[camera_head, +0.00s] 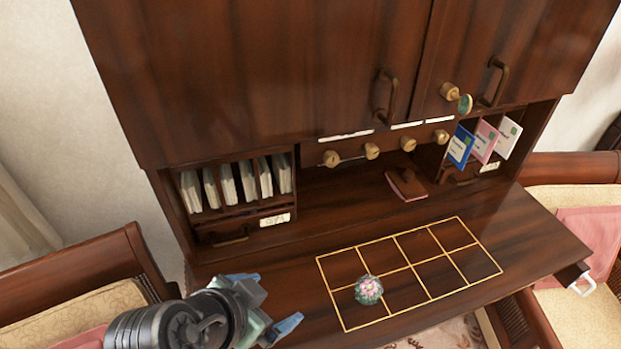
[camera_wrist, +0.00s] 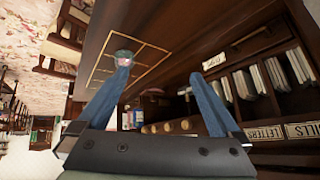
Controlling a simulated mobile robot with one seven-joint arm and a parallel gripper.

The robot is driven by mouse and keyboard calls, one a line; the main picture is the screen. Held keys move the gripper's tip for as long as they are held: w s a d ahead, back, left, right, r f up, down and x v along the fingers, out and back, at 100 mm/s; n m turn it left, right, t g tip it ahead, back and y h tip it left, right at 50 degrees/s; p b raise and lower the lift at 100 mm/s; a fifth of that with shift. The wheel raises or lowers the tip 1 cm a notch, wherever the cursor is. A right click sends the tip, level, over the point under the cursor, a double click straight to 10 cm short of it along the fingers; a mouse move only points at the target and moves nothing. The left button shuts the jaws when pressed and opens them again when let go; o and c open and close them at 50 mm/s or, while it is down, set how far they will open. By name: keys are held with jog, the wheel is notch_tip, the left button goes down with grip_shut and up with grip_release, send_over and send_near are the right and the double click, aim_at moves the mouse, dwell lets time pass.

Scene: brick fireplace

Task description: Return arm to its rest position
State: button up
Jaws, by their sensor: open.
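My gripper (camera_head: 268,306) is at the bottom of the head view, over the left front part of the wooden desk top (camera_head: 280,262). Its two blue fingers are spread and nothing is between them; the wrist view shows the same open fingers (camera_wrist: 165,95). A round glass paperweight with a pink flower (camera_head: 368,290) stands in a front cell of the gold grid (camera_head: 335,258) on the desk. The paperweight also shows in the wrist view (camera_wrist: 123,57), beyond the left fingertip. The gripper and the paperweight are apart.
Upper cabinet doors (camera_head: 270,70) overhang the desk. Letter slots (camera_head: 235,187) are at left, colored cards (camera_head: 485,142) at right, and a red notebook (camera_head: 406,184) at the back. Several wooden knobs (camera_head: 372,150) line the middle. Chairs flank the desk at left (camera_head: 80,265) and right (camera_head: 570,168).

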jog(key=w+d+r+n+t+y+b, duration=0.15)
jog(key=w+r+t, duration=0.35)
jog(key=r, duration=0.6)
jog(key=w+d+r+n+t+y, duration=0.1)
jog(key=w+r+n+t+y, duration=0.3)
jog(key=r, duration=0.7)
jog(key=s+d+r+n+t+h+b, duration=0.1)
jog(key=s+r+t, duration=0.4)
jog(key=r, duration=0.7)
jog(key=s+d+r+n+t, duration=0.2)
jog(key=s+r+t, duration=0.3)
jog(key=r, duration=0.7)
jog(key=shift+s+d+t+h+b, duration=0.2)
jog(key=shift+d+t+h+b, duration=0.2)
jog(key=shift+d+t, duration=0.35)
